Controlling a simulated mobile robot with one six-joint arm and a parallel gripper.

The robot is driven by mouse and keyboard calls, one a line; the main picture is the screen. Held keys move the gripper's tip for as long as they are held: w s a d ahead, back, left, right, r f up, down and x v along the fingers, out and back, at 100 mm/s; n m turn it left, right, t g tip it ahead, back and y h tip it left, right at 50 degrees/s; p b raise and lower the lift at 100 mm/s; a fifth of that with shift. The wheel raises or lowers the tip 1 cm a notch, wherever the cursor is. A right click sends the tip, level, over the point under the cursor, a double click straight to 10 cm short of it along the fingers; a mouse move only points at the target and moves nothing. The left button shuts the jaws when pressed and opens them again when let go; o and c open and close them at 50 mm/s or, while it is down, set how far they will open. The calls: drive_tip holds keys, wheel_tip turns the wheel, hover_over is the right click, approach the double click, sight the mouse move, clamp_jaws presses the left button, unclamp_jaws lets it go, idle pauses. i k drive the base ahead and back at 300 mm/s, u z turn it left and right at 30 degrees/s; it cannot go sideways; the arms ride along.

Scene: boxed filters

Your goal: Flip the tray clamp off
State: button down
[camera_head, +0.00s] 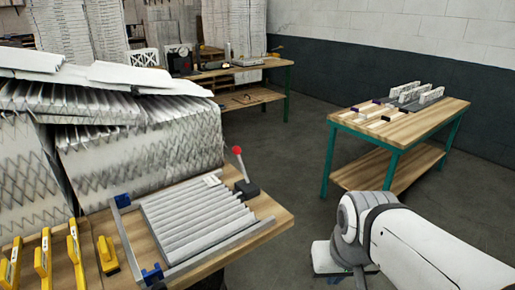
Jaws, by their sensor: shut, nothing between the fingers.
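The tray clamp (247,189) is a dark block with an upright lever topped by a red knob (237,150). It sits at the far right corner of a metal-railed tray (222,243) on the near wooden bench. A white pleated filter (195,220) lies flat in the tray. Blue corner pieces (122,200) show on the tray's left side. My white and grey arm is at the lower right, apart from the clamp. My gripper is not visible.
Stacked pleated filters (140,150) stand behind and left of the tray. Several yellow-handled tools (75,255) lie at the left bench edge. A green-legged table (385,135) with small parts stands at right. Open floor (285,165) lies between the tables.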

sight(237, 150)
drive_tip(key=u, duration=0.15)
drive_tip(key=i, duration=0.9)
drive_tip(key=z, duration=0.05)
